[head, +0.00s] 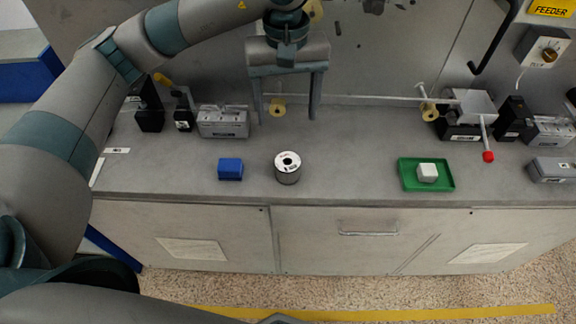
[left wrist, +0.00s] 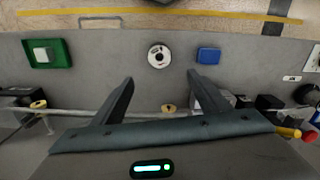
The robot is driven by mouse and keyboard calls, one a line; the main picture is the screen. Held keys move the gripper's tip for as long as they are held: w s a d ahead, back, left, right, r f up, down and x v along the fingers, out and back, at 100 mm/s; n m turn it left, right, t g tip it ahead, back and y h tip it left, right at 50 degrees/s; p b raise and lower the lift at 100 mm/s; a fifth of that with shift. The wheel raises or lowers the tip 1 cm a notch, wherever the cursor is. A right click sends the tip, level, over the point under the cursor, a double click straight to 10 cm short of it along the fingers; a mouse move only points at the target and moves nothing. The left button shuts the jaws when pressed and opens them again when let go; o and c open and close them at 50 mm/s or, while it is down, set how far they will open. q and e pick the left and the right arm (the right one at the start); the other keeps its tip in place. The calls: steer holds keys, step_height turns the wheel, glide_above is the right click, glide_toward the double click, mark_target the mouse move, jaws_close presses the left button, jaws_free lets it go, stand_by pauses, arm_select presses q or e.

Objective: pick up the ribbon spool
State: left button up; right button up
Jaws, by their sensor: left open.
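The ribbon spool (head: 288,168) is a dark grey cylinder with a white top and a dark centre hole. It stands upright on the grey bench, near the front edge. It also shows in the left wrist view (left wrist: 159,55), beyond the fingertips. My left gripper (head: 288,108) is open and empty, with its fingers pointing down over the back of the bench, behind the spool and apart from it. In the left wrist view its two fingers (left wrist: 160,80) are spread wide. My right gripper is in neither view.
A blue block (head: 230,169) stands left of the spool. A green tray (head: 408,181) holding a white cube (head: 427,172) lies to the right. Grey and black devices (head: 223,122) and a thin rail (head: 380,98) line the back. The bench around the spool is clear.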

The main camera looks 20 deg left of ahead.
arm_select(q)
steer(key=f, duration=0.1)
steer(key=p, duration=0.4)
glide_above(288, 163)
step_height(288, 163, down, 11)
steer(key=shift+s+r, duration=0.15)
steer(key=shift+s, duration=0.05)
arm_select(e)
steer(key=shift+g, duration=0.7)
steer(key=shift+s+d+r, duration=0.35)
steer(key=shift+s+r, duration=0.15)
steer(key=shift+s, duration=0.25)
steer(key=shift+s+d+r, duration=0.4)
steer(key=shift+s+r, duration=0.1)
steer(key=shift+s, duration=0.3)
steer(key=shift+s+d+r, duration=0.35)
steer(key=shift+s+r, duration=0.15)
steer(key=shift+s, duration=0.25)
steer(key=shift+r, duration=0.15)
arm_select(q)
steer(key=shift+s+f+p, duration=0.2)
steer(key=shift+f+p, duration=0.7)
steer(key=shift+p, duration=0.3)
step_height(288, 163, down, 2)
steer(key=shift+d+p, duration=0.1)
steer(key=shift+p, duration=0.45)
steer(key=shift+f, duration=0.7)
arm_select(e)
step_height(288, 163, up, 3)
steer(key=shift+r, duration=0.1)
